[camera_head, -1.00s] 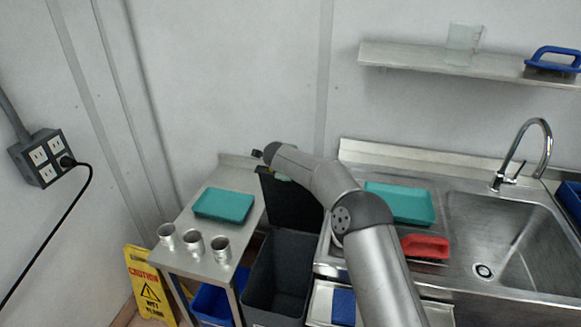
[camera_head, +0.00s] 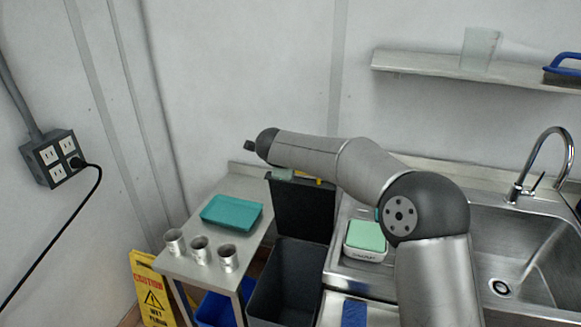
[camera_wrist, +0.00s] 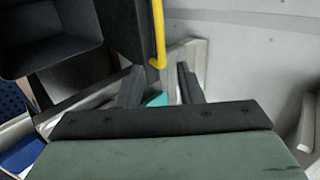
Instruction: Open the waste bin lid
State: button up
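The waste bin (camera_head: 262,297) is a dark grey open-topped box between the side table and the sink. Its black lid (camera_head: 300,212) stands upright at the back of the bin, so the bin is open. A yellow handle bar (camera_wrist: 158,32) runs along the lid's dark panel (camera_wrist: 122,28) in the wrist view; a bit of yellow shows below my arm in the head view. My gripper (camera_wrist: 158,76) is open, its two fingers apart, with the bar's lower end just beyond and between the fingertips. Nothing is clasped. My arm mostly hides the gripper in the head view.
The steel side table (camera_head: 185,262) left of the bin holds a teal tray (camera_head: 231,214) and three metal cups (camera_head: 199,248). A yellow caution sign (camera_head: 151,290) stands below it. The sink counter is at right, with a white box with a green top (camera_head: 366,240). A wall shelf (camera_head: 425,66) is above.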

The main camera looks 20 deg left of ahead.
jog(key=shift+v, duration=1.5)
jog(key=w+d+r+n+t+y, duration=0.1)
jog(key=d+r+n+t+y, duration=0.2)
jog(key=r, duration=0.4)
jog(key=s+d+r+n+y, duration=0.2)
jog(key=s+d+n, duration=0.3)
jog(key=d+n, duration=0.3)
jog(key=s+d+f+n+g+h, duration=0.2)
jog(key=s+d+f+g, duration=0.2)
jog(key=s+d, duration=0.6)
jog(key=s+d+f+n+g+h, duration=0.1)
jog(key=s+d+f+n+g, duration=0.1)
jog(key=s+d+f, duration=0.5)
jog(key=s+d+f+n+g+h, duration=0.2)
jog(key=s+d+f+g, duration=0.3)
jog(key=s+d, duration=0.7)
jog(key=s, duration=0.5)
jog(key=shift+d+f+g+h, duration=0.25)
jog(key=shift+d+g+h, duration=0.05)
